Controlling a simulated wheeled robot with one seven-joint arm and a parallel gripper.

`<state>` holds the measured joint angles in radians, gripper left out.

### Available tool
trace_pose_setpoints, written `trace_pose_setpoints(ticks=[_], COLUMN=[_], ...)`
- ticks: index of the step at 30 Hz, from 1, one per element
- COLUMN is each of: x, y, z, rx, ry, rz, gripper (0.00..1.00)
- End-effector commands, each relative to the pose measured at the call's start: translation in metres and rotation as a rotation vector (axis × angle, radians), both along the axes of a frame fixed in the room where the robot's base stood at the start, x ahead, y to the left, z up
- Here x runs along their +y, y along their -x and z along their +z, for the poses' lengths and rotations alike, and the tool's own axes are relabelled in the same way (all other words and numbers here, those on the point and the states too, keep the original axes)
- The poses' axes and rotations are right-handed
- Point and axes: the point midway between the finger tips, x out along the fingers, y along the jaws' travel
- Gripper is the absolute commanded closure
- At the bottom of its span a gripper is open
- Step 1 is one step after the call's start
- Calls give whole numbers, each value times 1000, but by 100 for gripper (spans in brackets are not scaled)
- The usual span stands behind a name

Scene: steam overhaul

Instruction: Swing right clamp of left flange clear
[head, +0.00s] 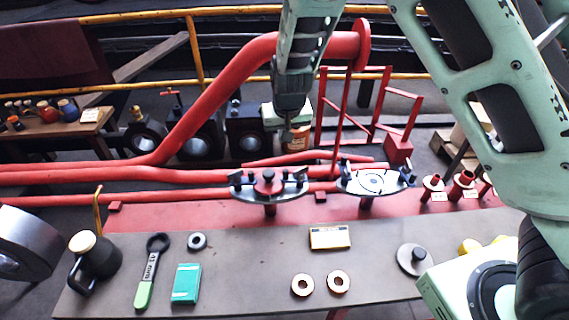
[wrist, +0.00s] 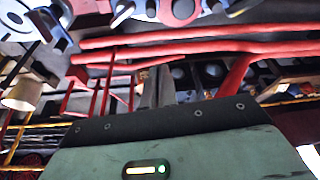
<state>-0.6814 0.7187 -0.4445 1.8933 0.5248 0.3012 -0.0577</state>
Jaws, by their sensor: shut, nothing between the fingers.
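The left flange (head: 268,186) is a dark disc with a red centre, standing on a red post beside the red pipes. Its right clamp (head: 299,178) is a small dark piece at the disc's right edge; its left clamp (head: 237,180) sits at the opposite edge. My gripper (head: 287,134) hangs above and behind the left flange, apart from it, with its small fingers shut and empty. In the wrist view, which looks inverted, the left flange (wrist: 183,10) is cut by the top edge and a clamp (wrist: 122,12) shows left of its red centre.
The right flange (head: 372,182) with a pale ring stands close to the right. Red pipes (head: 190,175) run behind, and a red frame (head: 345,115) rises near my gripper. The grey bench (head: 240,285) in front holds a wrench (head: 150,270), rings and a green box (head: 186,284).

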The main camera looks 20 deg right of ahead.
Motion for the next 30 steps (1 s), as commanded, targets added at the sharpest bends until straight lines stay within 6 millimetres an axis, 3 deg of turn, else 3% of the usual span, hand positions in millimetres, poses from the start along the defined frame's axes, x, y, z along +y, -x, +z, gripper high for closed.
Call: trace_pose_setpoints(ticks=[11,25,30], x=[0,-2,0], y=[-3,-32,-8], z=[-10,-95,-94], rx=[2,3,2], ry=[0,0,-2], rz=[1,0,1], gripper=[100,100,100])
